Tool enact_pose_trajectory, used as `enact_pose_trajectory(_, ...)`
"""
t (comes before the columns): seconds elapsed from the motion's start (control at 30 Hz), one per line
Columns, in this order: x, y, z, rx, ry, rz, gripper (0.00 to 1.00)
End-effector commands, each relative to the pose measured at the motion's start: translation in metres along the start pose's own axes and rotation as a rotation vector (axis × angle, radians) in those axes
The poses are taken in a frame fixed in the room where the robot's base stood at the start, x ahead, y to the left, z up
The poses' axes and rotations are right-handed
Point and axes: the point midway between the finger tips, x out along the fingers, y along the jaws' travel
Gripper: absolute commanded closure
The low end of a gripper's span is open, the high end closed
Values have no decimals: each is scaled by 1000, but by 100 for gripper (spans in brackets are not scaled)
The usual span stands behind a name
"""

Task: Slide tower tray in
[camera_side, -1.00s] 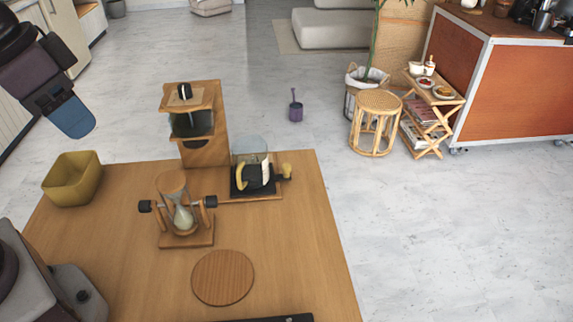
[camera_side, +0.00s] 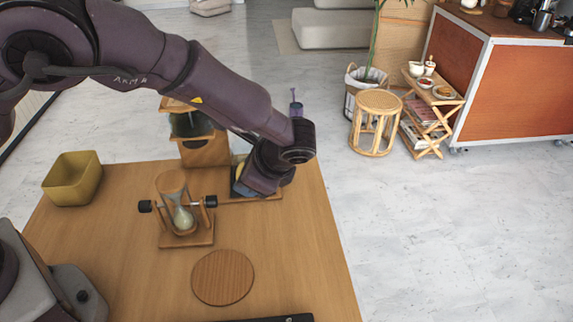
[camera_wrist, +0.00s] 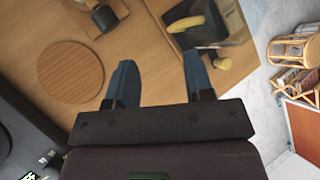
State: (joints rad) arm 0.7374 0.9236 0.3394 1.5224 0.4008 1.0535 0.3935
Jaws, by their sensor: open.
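The wooden tower (camera_side: 208,152) stands at the back of the table, with its upper part mostly behind my arm. A low wooden tray (camera_side: 235,199) with a dark top sits at its right foot; my arm covers most of it in the side view. Whether a finger touches the tray I cannot tell.
An hourglass in a wooden frame (camera_side: 176,207) stands left of the tray. A round wooden disc (camera_side: 222,278) lies nearer the front. A yellow-green bowl (camera_side: 72,180) is at the left. The table's right edge is close to the tray, with open floor beyond.

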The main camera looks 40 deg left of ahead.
Motion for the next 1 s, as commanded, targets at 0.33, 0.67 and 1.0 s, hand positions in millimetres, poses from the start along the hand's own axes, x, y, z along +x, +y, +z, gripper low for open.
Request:
enact_pose_trajectory(0.33, 27, -11, -102, 544, -283, -392, 52)
enact_pose_trajectory(0.67, -5, -40, -112, 762, -396, -485, 52)
enact_pose_trajectory(1.0, 41, -69, -102, 764, -397, -479, 52)
